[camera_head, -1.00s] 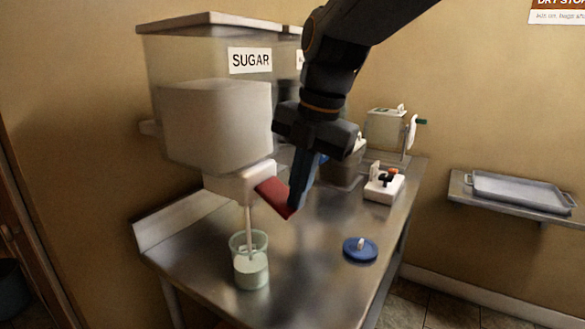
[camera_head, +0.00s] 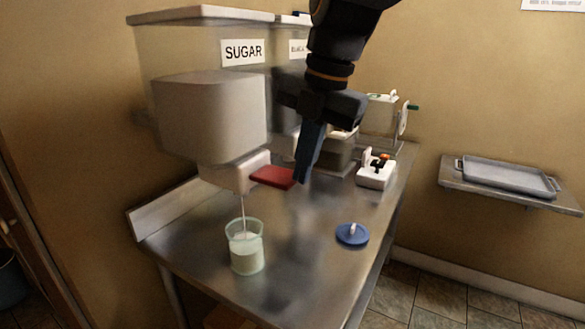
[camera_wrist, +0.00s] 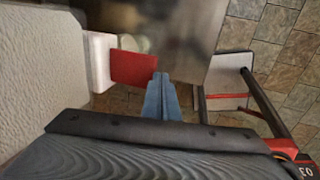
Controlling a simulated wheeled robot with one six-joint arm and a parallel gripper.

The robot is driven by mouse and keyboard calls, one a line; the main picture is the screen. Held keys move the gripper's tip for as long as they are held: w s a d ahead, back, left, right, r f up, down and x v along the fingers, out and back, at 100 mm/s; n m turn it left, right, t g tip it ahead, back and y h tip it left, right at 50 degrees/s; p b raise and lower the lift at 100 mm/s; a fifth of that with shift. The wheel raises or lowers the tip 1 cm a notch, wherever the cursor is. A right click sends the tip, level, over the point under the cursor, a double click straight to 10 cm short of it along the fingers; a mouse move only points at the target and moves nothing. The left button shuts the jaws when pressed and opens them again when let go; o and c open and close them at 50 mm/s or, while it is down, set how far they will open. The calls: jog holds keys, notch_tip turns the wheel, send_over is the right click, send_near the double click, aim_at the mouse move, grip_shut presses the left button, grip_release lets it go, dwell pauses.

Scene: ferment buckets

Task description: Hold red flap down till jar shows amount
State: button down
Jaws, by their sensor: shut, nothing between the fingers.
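The red flap (camera_head: 273,177) sticks out from the white spout (camera_head: 236,173) under the SUGAR bin (camera_head: 208,125). It now lies near level. The clear jar (camera_head: 244,250) stands on the steel table below the spout, part filled with pale sugar, and a thin stream still falls into it. Marks on the jar are too small to read. My gripper (camera_head: 303,180) is shut and empty, its tips just right of the flap's outer end. In the wrist view the red flap (camera_wrist: 133,68) shows just ahead of the blue fingertips (camera_wrist: 161,80); contact is unclear.
A blue lid (camera_head: 352,235) lies on the steel table (camera_head: 300,265) to the right. A white switch box (camera_head: 376,175) and a hand-cranked machine (camera_head: 384,115) stand further back. A grey tray (camera_head: 507,178) rests on a wall shelf.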

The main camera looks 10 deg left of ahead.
jog(key=s+d+r+b, duration=0.1)
jog(key=d+r, duration=0.3)
jog(key=r, duration=0.4)
jog(key=shift+s+d+r+b, duration=0.2)
jog(key=shift+d+b, duration=0.1)
jog(key=shift+b, duration=0.25)
dwell(0.7)
